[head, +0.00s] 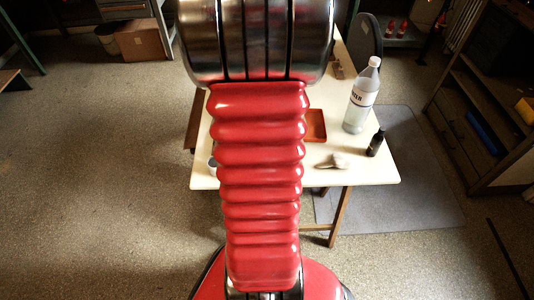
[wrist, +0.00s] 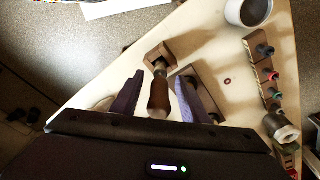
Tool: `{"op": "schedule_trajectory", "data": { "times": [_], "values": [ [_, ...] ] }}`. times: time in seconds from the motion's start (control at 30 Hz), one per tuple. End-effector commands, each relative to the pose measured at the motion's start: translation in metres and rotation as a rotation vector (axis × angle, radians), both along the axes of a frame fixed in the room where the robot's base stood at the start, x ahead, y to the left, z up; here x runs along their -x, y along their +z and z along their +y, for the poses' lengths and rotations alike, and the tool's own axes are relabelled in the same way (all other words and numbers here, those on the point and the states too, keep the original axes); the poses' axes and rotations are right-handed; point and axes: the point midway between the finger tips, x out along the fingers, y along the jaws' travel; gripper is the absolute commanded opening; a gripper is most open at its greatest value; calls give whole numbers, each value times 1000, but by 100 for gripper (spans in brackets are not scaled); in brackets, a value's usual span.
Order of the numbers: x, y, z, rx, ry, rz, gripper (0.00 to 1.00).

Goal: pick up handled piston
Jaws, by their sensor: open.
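What looks like the handled piston (wrist: 158,98) shows in the wrist view as a brown wooden handle with a narrower part at its far end. That end lies at a small wooden block (wrist: 157,53). My gripper (wrist: 161,78) is open, with one dark purple finger on each side of the handle and a visible gap on both sides. The handle is not gripped. Its near end comes close to the gripper body in the picture. I cannot tell how far above it the fingers are. In the head view my arm hides this part of the table.
Right of the fingers are another wooden block (wrist: 207,80), a red ring (wrist: 227,81), a rack (wrist: 256,62) with several coloured-top pieces and a cup (wrist: 236,14).

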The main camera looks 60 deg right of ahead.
Motion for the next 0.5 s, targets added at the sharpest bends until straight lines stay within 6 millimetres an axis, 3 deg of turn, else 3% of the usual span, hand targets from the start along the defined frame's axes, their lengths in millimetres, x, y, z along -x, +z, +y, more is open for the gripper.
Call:
{"op": "schedule_trajectory", "data": {
  "times": [0.2,0.5],
  "values": [
    [0,0,0,0,0,0,41],
    [0,0,0,0,1,0,20]
  ]
}}
